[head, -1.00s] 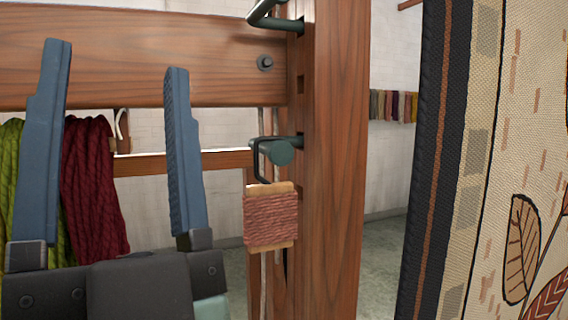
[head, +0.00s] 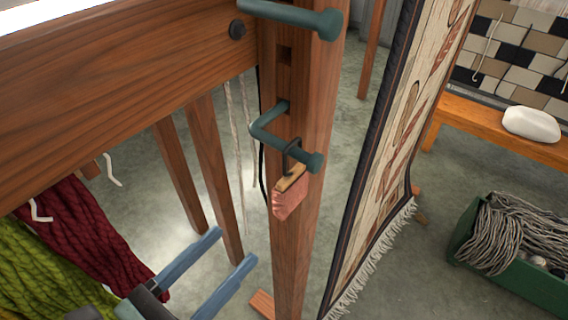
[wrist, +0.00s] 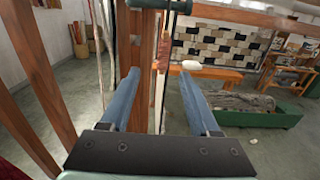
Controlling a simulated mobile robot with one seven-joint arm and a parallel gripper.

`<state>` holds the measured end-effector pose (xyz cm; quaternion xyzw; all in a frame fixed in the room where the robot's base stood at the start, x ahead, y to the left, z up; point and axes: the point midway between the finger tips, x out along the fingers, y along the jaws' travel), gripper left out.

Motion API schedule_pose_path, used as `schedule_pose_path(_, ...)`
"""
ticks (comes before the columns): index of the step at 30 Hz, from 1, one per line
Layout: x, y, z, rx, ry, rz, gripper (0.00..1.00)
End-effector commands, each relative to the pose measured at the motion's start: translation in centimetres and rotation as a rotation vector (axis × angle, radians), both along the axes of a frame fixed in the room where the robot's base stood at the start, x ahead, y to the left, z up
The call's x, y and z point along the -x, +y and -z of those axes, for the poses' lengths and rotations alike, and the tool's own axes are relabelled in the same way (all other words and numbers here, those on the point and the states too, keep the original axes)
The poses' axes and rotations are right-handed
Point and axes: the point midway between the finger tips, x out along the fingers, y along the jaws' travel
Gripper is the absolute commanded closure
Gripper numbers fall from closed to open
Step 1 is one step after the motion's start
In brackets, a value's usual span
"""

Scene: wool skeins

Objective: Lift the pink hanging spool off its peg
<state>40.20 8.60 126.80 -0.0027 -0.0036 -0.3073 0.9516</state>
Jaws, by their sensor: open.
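The pink spool (head: 289,196) hangs by a dark wire hook from a green bent peg (head: 284,143) on a wooden post (head: 297,240). In the wrist view the spool (wrist: 163,54) shows edge-on, below the green peg (wrist: 158,4) and ahead of my gripper. My gripper (head: 236,246) is open and empty, lower than the spool and to its left in the head view. In the wrist view its two blue fingers (wrist: 158,84) are spread, with the spool beyond them near the middle. They are apart from the spool.
A second green peg (head: 292,14) juts out above, next to a thick wooden beam (head: 110,80). Dark red yarn (head: 85,235) and green yarn (head: 45,285) hang at left. A patterned rug (head: 400,130) hangs close to the right. A green crate (head: 520,285) stands on the floor.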

Motion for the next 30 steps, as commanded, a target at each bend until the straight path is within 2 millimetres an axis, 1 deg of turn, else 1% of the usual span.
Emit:
schedule_pose_path(2, -0.5, -0.6, 0.1, -0.006, 0.01, 0.006, 0.38)
schedule_pose_path(9, -4.2, -3.3, -0.1, -0.004, 0.007, 0.008, 0.38)
schedule_pose_path(12, -5.3, -4.0, -0.1, -0.004, 0.007, 0.006, 0.38)
schedule_pose_path(17, -6.1, -4.6, 0.0, -0.005, 0.005, 0.005, 0.38)
schedule_pose_path(20, -6.8, -5.2, -0.3, -0.004, 0.006, 0.005, 0.38)
schedule_pose_path(24, -8.2, -6.4, -0.7, -0.002, 0.006, 0.006, 0.38)
schedule_pose_path(27, -9.4, -7.2, -0.5, -0.003, 0.005, 0.006, 0.38)
schedule_pose_path(30, -10.0, -7.7, -0.3, -0.004, 0.005, 0.004, 0.38)
